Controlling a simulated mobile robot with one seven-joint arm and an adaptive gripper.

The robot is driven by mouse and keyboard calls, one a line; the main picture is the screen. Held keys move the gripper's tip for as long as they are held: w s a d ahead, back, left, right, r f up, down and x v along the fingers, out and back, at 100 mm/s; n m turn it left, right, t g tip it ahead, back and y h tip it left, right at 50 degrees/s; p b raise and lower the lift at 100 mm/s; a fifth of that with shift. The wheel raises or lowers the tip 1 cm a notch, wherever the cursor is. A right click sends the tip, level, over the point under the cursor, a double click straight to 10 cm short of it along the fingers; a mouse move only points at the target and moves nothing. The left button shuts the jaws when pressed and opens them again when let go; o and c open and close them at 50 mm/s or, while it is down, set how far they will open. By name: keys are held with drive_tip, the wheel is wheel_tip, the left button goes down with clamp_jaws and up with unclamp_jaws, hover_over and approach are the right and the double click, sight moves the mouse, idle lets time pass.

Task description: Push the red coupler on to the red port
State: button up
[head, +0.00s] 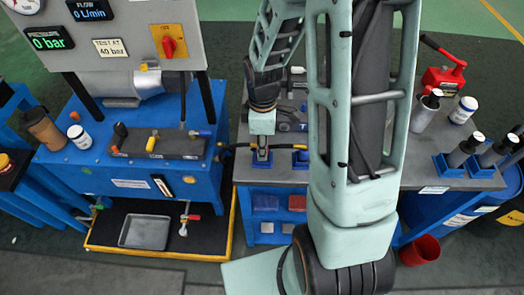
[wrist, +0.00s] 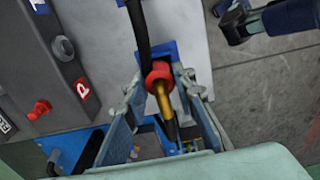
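The red coupler (wrist: 158,74), a red collar with a brass body and a black hose, lies between the two fingers of my gripper (wrist: 160,88) in the wrist view. The fingers are close on both sides of the collar. I cannot tell whether they touch it. A blue holder (wrist: 171,51) shows just behind the collar. In the head view my gripper (head: 262,155) is low over the middle bench at a blue holder. A grey block (wrist: 60,75) at left in the wrist view bears a red P label (wrist: 83,90) and a red fitting (wrist: 41,108), which may be the red port.
Another blue holder (head: 300,160) is just right of my gripper. A blue test bench (head: 90,170) with a manifold (head: 160,143) stands left. My arm hides part of the bench.

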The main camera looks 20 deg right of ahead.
clamp_jaws()
drive_tip(key=shift+r, duration=0.15)
drive_tip(key=shift+r+p, duration=2.15)
drive_tip(key=shift+r, duration=0.25)
drive_tip(key=shift+w+d+r, duration=0.1)
drive_tip(key=shift+w+r, duration=0.1)
drive_tip(key=shift+w, duration=0.05)
drive_tip(key=w+d+r+p, duration=0.3)
drive_tip(key=w+r+p, duration=0.15)
drive_tip(key=w, duration=0.25)
drive_tip(key=w+d+r+p, duration=0.2)
drive_tip(key=w+r+p, duration=0.25)
drive_tip(key=w, duration=0.35)
drive_tip(key=f+b, duration=0.4)
drive_tip(key=f, duration=0.1)
drive_tip(key=shift+d+b, duration=0.2)
drive_tip(key=shift+b, duration=0.15)
drive_tip(key=shift+f, duration=0.45)
